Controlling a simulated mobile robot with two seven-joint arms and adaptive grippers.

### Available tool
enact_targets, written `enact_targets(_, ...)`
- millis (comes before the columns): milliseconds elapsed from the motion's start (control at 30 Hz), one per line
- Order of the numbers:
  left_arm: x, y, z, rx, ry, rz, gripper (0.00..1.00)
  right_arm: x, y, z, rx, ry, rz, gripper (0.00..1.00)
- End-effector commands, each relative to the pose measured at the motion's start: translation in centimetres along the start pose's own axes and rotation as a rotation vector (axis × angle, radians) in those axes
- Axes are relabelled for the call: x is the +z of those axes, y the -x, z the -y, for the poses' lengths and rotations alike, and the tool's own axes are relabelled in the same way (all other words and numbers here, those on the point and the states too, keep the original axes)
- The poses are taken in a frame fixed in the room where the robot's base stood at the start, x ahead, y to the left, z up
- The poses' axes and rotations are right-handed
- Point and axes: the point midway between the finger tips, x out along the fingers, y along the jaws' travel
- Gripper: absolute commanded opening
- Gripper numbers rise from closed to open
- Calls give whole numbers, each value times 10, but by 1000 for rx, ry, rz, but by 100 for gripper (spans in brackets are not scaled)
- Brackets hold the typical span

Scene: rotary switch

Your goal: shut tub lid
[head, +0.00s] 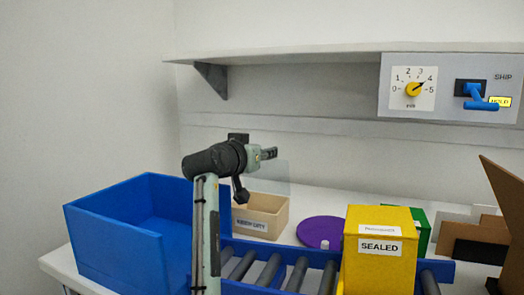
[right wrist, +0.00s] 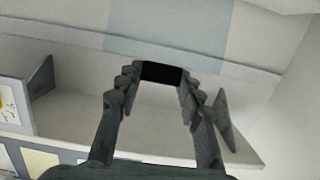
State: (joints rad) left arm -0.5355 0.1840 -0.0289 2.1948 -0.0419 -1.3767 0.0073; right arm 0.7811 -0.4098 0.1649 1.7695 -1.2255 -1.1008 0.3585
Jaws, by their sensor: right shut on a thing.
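The beige tub (head: 272,217) with a small printed label stands on the table behind the conveyor. Its clear lid (head: 277,178) stands raised above the tub, and also shows as a pale blue panel in the right wrist view (right wrist: 170,25). My right gripper (head: 268,154) is at the lid's upper edge. In the right wrist view its fingers (right wrist: 161,80) are shut on a black tab (right wrist: 161,72) at the edge of the lid. My right arm hides part of the tub's left side. My left gripper is not in view.
A blue bin (head: 115,245) stands at the left. A yellow box (head: 378,270) marked SEALED stands over the roller conveyor (head: 268,272). A purple disc (head: 312,230) lies right of the tub. A shelf (head: 290,54) and a dial panel (head: 415,88) are above.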

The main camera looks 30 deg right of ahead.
Motion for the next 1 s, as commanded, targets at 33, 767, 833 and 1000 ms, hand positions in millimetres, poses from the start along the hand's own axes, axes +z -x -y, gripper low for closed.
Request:
enact_targets(33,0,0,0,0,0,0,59,7,-1,0,3,3,16,0)
enact_targets(767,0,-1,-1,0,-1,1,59,3,0,0,1,1,7,59)
enact_targets(833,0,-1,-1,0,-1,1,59,3,3,0,1,1,6,59)
enact_targets(1000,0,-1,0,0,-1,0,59,2,26,0,0,1,5,59)
